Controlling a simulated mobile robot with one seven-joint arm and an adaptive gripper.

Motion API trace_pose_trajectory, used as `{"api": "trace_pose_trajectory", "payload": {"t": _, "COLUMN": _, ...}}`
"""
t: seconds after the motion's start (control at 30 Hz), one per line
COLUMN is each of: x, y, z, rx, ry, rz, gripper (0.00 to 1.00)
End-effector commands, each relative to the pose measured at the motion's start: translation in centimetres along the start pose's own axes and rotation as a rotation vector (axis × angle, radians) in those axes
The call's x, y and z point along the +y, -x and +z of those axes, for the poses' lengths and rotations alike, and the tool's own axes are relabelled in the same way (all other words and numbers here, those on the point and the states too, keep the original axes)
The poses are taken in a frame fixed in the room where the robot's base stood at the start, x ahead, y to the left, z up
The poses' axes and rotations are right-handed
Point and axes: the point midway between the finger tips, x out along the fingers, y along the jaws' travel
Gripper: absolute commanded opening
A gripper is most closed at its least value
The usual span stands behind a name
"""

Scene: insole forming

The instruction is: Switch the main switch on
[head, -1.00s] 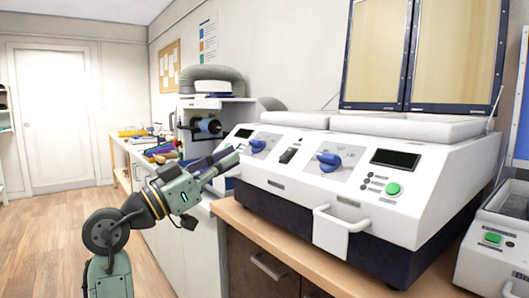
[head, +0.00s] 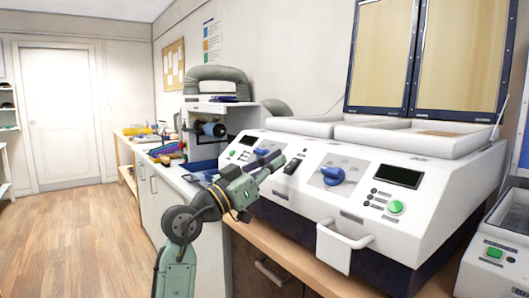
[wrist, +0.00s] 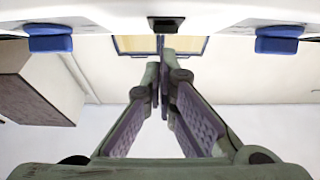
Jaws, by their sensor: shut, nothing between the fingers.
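The main switch looks to be the small black rocker (head: 292,167) on the sloped front of the white forming machine (head: 440,185), between two blue knobs. It also shows in the wrist view (wrist: 166,24) at the top middle, ahead of the fingertips. Its on or off position is too small to tell. My gripper (head: 277,162) is shut and empty, with its fingertips just left of the switch in the head view. In the wrist view its fingers (wrist: 165,58) meet below the switch, seemingly with a small gap; contact cannot be made out.
A blue knob (head: 333,176) is right of the switch, and another (head: 265,153) is partly behind my fingers. A green button (head: 396,207), a dark display (head: 398,177) and a white drawer handle (head: 345,237) are farther right. Open floor lies at left.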

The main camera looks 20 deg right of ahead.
Motion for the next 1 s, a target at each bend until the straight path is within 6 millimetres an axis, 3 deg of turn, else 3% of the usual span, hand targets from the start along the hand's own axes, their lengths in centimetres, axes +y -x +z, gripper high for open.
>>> {"api": "trace_pose_trajectory", "payload": {"t": 0.47, "x": 0.1, "y": -0.1, "z": 0.8, "rx": 0.002, "ry": -0.001, "rz": 0.001, "gripper": 0.00}}
{"api": "trace_pose_trajectory", "payload": {"t": 0.77, "x": 0.1, "y": 0.1, "z": 2.9, "rx": 0.108, "ry": 0.001, "rz": 0.004, "gripper": 0.00}}
{"api": "trace_pose_trajectory", "payload": {"t": 0.8, "x": 0.1, "y": -0.1, "z": 1.8, "rx": 0.109, "ry": -0.002, "rz": 0.002, "gripper": 0.00}}
{"api": "trace_pose_trajectory", "payload": {"t": 1.0, "x": 0.1, "y": -0.2, "z": 1.8, "rx": 0.104, "ry": -0.001, "rz": 0.002, "gripper": 0.00}}
